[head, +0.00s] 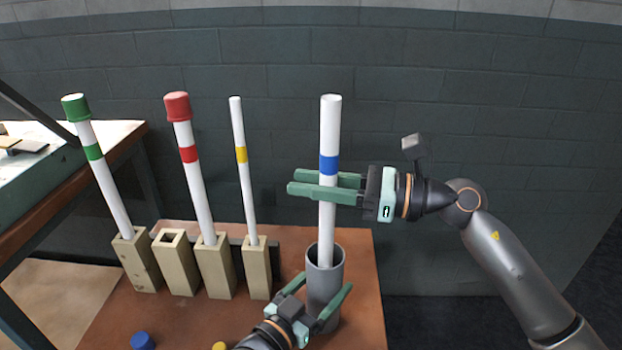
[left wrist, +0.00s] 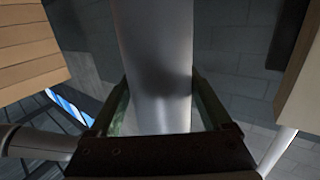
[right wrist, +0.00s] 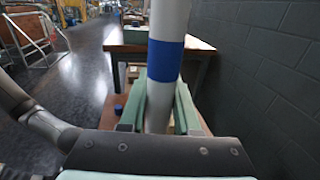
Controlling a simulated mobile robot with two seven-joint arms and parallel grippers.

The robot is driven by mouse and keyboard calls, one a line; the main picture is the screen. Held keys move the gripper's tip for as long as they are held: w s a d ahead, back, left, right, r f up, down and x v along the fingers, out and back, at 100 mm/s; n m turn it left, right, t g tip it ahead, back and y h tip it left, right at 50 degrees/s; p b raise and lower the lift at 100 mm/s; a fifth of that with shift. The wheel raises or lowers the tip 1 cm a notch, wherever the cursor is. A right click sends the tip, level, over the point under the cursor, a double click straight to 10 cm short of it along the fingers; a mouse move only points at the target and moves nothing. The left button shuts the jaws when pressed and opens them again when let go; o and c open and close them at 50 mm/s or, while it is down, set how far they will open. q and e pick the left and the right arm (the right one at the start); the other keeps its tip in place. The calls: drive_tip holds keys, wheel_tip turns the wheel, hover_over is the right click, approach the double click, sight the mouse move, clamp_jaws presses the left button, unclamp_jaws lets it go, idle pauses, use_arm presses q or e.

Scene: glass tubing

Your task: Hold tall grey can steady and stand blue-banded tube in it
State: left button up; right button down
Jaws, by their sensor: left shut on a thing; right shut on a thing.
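The blue-banded tube (head: 328,222) is white and stands nearly upright, its lower end inside the mouth of the tall grey can (head: 338,276). How deep its bottom reaches is hidden by the can's wall. My right gripper (head: 325,188) is shut on the tube just below the blue band; the tube also shows between its fingers in the right wrist view (right wrist: 166,95). My left gripper (head: 318,304) is shut around the lower part of the can, which stands on the brown table; the can fills the middle of the left wrist view (left wrist: 155,60).
Several wooden blocks stand left of the can. Three hold tubes: green-capped (head: 107,180), red-capped (head: 193,170) and yellow-banded (head: 244,180). One block (head: 176,265) is empty. A blue cap (head: 143,341) and a yellow cap (head: 219,346) lie at the front. A brick wall (head: 450,100) is behind.

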drive_tip(key=shift+f, duration=0.6)
drive_tip(key=c, duration=0.5)
unclamp_jaws()
drive_tip(key=shift+c, duration=0.2)
drive_tip(key=s+d, duration=0.2)
drive_tip(key=d, duration=0.9)
drive_tip(key=shift+d, duration=0.4)
drive_tip(key=shift+s, duration=0.1)
use_arm(q)
drive_tip(key=o, duration=1.3)
use_arm(e)
drive_tip(key=shift+r, duration=0.1)
